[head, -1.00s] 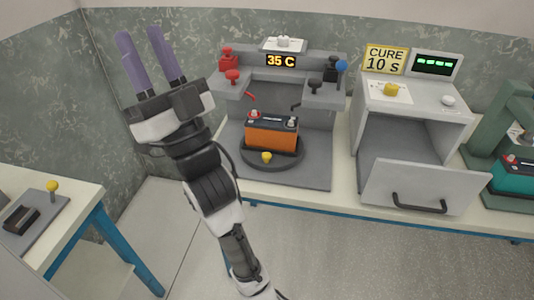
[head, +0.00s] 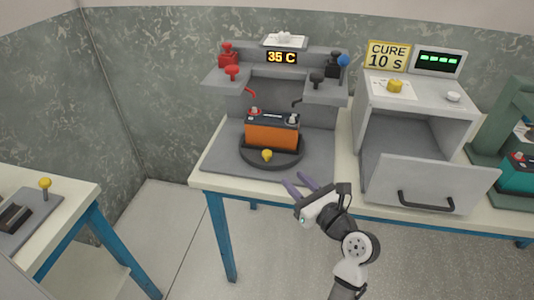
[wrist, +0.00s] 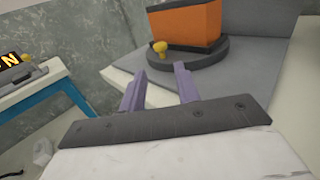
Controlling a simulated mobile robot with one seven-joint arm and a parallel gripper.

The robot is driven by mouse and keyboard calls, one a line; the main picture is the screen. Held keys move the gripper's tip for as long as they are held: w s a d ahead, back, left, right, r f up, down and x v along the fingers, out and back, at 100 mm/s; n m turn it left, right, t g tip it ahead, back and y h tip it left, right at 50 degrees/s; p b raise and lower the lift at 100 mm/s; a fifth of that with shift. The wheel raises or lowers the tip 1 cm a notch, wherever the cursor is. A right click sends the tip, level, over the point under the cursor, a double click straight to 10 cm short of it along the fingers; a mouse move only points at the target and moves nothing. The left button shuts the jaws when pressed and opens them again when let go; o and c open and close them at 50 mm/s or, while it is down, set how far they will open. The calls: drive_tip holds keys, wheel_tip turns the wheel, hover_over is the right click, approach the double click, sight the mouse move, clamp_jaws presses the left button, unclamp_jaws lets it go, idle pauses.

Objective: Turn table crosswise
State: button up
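A round dark turntable (head: 290,159) sits on the grey base of the test station, with a yellow knob (head: 267,155) at its front left edge. An orange and black battery (head: 271,134) stands upright on it, its long side facing me. My gripper (head: 299,184) is in front of the turntable, its two purple fingers apart and empty, pointing toward the station. In the wrist view my gripper (wrist: 160,88) shows open, with the yellow knob (wrist: 159,47) just beyond the fingertips and the turntable (wrist: 203,57) behind. The knob is not touched.
Red and black clamps (head: 232,73) stand on the station's side posts above the battery. To the right is a grey cure box (head: 418,115) with its front door (head: 428,184) lowered outward. Another table (head: 75,198) is at left. The floor between is clear.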

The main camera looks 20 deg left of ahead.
sight(270, 155)
drive_tip(key=p+x, duration=0.1)
drive_tip(key=x, duration=1.2)
drive_tip(key=shift+w+a+r+p, duration=0.1)
drive_tip(key=shift+w+a+p, duration=0.1)
drive_tip(key=shift+p, duration=0.2)
clamp_jaws()
